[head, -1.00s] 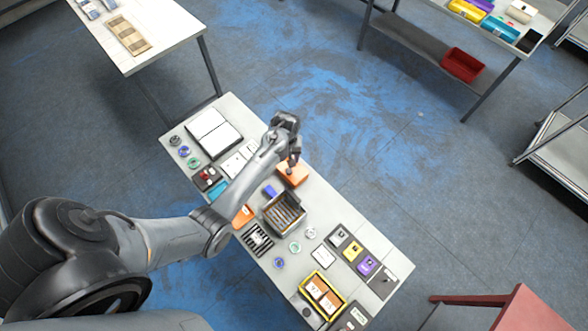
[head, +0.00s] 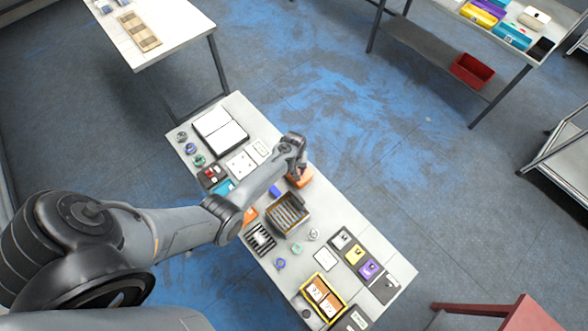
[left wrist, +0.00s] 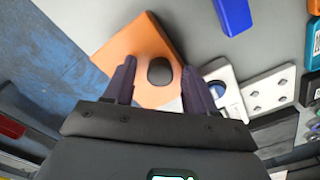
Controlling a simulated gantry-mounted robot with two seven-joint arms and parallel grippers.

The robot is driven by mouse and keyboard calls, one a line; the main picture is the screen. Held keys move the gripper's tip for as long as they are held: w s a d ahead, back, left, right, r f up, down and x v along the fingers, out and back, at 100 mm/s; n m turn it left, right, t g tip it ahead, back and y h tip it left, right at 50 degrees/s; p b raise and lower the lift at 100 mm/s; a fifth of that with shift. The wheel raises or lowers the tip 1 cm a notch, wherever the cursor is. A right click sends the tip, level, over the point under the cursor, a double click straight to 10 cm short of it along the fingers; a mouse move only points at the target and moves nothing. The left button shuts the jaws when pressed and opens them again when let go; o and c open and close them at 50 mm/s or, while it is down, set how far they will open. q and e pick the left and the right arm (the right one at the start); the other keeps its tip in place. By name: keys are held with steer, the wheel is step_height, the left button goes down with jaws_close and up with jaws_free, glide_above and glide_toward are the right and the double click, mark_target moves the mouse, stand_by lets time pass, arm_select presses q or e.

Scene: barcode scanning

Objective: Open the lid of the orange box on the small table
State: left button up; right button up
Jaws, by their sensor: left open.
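The orange box (head: 304,177) sits near the far long edge of the small table (head: 340,212), partly hidden behind my left gripper (head: 297,174). In the left wrist view the orange box (left wrist: 138,52) fills the space ahead of the open fingers of the left gripper (left wrist: 158,88). A dark rounded knob (left wrist: 160,71) on the box's top lies between the two fingertips. I cannot tell whether the fingers touch it. The lid looks closed. My right gripper is in neither view.
A slatted crate (head: 287,213), a blue block (head: 275,191) and white panels (head: 241,164) lie close by on the table. An open book-like white item (head: 220,131) is at the far left end. A yellow-rimmed tray (head: 323,296) stands at the near end.

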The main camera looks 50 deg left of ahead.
arm_select(q)
jaws_close()
stand_by(0.3)
steer(key=shift+w, duration=0.1)
steer(key=shift+w+r+g+b, duration=0.35)
steer(key=shift+w+g+b, duration=0.05)
steer(key=shift+g+b, duration=0.45)
steer(key=g+b, duration=0.1)
steer(key=b, duration=0.2)
steer(key=w+r+g+b, duration=0.1)
steer(key=g+b, duration=0.1)
steer(key=b, duration=0.1)
steer(key=w+g+b, duration=0.1)
steer(key=b, duration=0.2)
steer(key=shift+r+g+b, duration=0.15)
steer(key=shift+g+b, duration=0.2)
steer(key=shift+w+r+g+b, duration=0.2)
steer(key=shift+r+g+b, duration=0.15)
steer(key=shift+b, duration=0.5)
